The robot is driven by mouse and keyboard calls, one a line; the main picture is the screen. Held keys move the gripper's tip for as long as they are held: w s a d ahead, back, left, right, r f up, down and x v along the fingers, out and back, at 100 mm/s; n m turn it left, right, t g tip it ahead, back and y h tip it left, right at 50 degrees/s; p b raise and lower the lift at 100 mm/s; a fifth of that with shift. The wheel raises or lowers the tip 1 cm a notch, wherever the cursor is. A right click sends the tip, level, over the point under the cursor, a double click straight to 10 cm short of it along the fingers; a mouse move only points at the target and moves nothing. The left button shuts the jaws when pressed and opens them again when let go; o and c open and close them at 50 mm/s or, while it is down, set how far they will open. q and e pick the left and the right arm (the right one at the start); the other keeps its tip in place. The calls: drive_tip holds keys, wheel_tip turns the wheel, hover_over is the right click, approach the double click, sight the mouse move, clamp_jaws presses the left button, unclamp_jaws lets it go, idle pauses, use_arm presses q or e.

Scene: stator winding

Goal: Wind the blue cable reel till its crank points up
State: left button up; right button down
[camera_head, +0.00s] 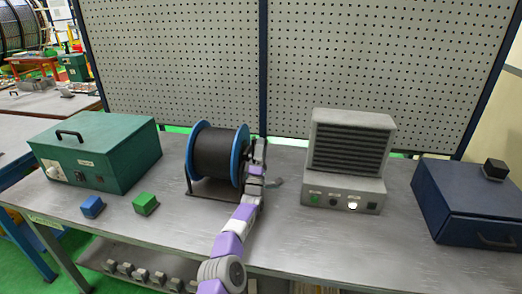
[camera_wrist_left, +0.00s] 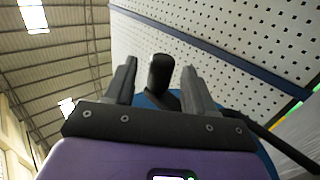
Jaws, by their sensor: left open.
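The blue cable reel (camera_head: 240,155) has blue flanges and a drum wound with black cable (camera_head: 211,152). It stands on a dark base on the bench. My left gripper (camera_head: 259,150) is at the reel's right side, in front of the hub area, and hides most of the crank in the head view. In the left wrist view, the open fingers of my left gripper (camera_wrist_left: 159,82) stand on either side of a black crank handle (camera_wrist_left: 160,70), with gaps visible. Part of the blue flange (camera_wrist_left: 146,101) shows behind the fingers. The crank's direction cannot be told. My right gripper is not in view.
A green case (camera_head: 110,155) stands on the bench (camera_head: 300,240) at left, with blue (camera_head: 92,207) and green (camera_head: 145,203) blocks before it. A grey vented unit (camera_head: 345,160) stands right of the reel, a dark blue box (camera_head: 470,200) far right. Perforated panels rise behind.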

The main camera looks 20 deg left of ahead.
use_arm(q)
drive_tip(key=s+d+f+p, duration=0.1)
drive_tip(key=s+p, duration=0.5)
drive_tip(key=s, duration=0.8)
drive_tip(key=shift+f, duration=0.55)
drive_tip(key=shift+d+r+p, duration=0.1)
drive_tip(key=shift+p, duration=0.25)
